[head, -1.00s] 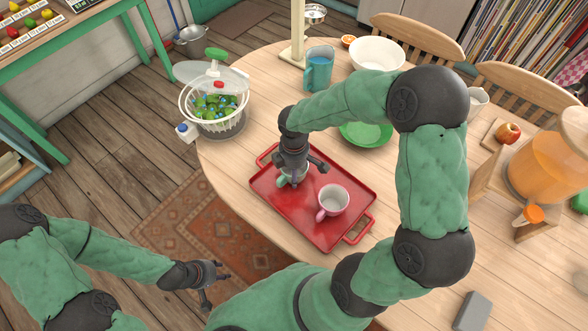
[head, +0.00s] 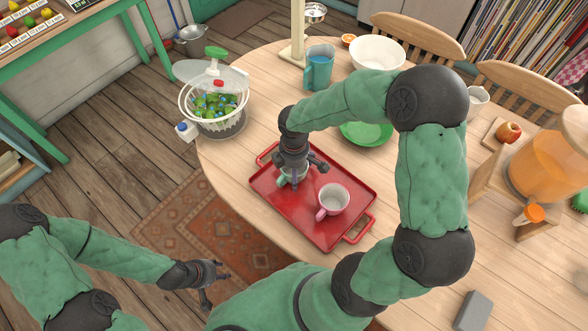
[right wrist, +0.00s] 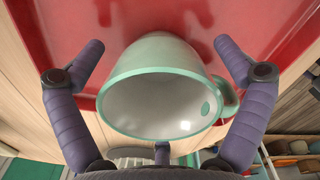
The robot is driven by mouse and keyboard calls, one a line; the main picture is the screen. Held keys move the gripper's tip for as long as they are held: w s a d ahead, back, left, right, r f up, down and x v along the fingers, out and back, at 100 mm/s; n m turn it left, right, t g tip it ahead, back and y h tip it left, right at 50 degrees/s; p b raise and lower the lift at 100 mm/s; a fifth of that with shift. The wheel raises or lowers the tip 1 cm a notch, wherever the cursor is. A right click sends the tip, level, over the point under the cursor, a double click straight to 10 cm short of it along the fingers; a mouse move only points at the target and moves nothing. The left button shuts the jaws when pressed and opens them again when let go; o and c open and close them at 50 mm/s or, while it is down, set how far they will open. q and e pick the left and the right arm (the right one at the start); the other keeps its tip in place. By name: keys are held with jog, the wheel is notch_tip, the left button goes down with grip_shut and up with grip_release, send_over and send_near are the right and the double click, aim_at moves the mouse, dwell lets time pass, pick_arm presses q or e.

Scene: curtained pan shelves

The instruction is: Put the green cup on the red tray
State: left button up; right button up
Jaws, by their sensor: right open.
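The pale green cup (head: 283,181) stands on the red tray (head: 306,229), toward its far left part. My right gripper (head: 304,180) is over it and partly hides it in the head view. In the right wrist view the cup (right wrist: 155,85) sits between the spread fingers of my right gripper (right wrist: 160,62), with a gap on each side. Its handle points to the right there. My right gripper is open. My left gripper (head: 219,287) is empty, its fingers apart, off the table's near left side above the floor.
A pink cup (head: 332,199) stands on the tray to the right of the green cup. A green plate (head: 366,134) lies behind my right arm.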

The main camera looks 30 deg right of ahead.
notch_tip(320, 180, up, 12)
dwell(0.5)
dwell(0.3)
grip_shut()
dwell(0.5)
dwell(0.6)
notch_tip(320, 180, up, 12)
jog(key=p, duration=1)
jog(key=shift+p, duration=0.4)
dwell(0.7)
